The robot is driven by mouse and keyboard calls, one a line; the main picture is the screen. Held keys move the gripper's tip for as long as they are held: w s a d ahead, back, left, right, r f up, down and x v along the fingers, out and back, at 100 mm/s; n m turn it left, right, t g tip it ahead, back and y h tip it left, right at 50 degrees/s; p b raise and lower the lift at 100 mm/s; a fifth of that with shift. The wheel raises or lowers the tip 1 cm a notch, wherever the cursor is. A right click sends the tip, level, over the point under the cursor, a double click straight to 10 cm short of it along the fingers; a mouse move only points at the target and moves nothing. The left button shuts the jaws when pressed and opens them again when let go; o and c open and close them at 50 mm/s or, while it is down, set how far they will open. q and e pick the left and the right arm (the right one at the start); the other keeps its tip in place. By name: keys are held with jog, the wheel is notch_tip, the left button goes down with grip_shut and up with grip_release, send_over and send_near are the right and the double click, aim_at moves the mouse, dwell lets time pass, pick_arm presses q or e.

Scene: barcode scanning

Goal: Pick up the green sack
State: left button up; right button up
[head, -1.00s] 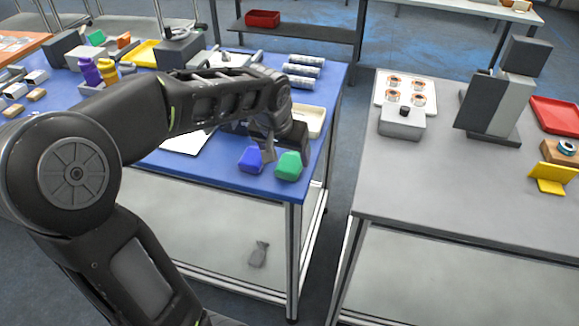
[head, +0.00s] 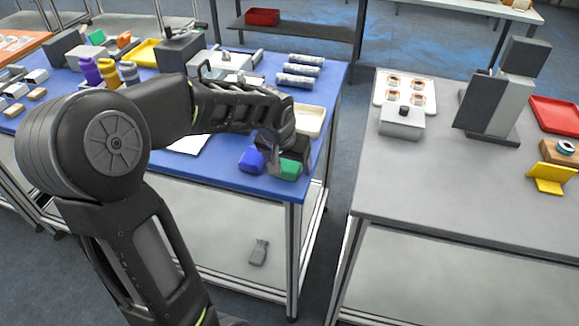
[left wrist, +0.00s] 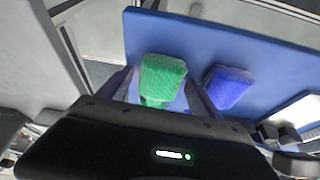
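The green sack (head: 287,172) lies on the blue tabletop near its front right corner. It also shows in the left wrist view (left wrist: 163,76). A blue sack (head: 250,160) lies just to its left, and it shows to the right of the green one in the left wrist view (left wrist: 228,86). My left gripper (head: 290,163) is over the green sack and hides its upper part in the head view. In the left wrist view its fingers (left wrist: 160,92) stand apart, one on each side of the green sack, with a gap visible on the right. My right gripper is not in view.
The blue table (head: 225,178) also bears a cream tray (head: 309,121), several grey cylinders (head: 300,70) and a white sheet (head: 188,144). A grey table (head: 440,190) with a scanner-like stand (head: 493,105) is to the right, across a gap. Its front part is clear.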

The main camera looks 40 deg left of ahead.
aim_at(289, 163)
pick_arm(q)
grip_shut()
dwell(0.7)
jog(key=shift+r, duration=0.1)
notch_tip(289, 163, up, 10)
dwell(0.4)
dwell(0.4)
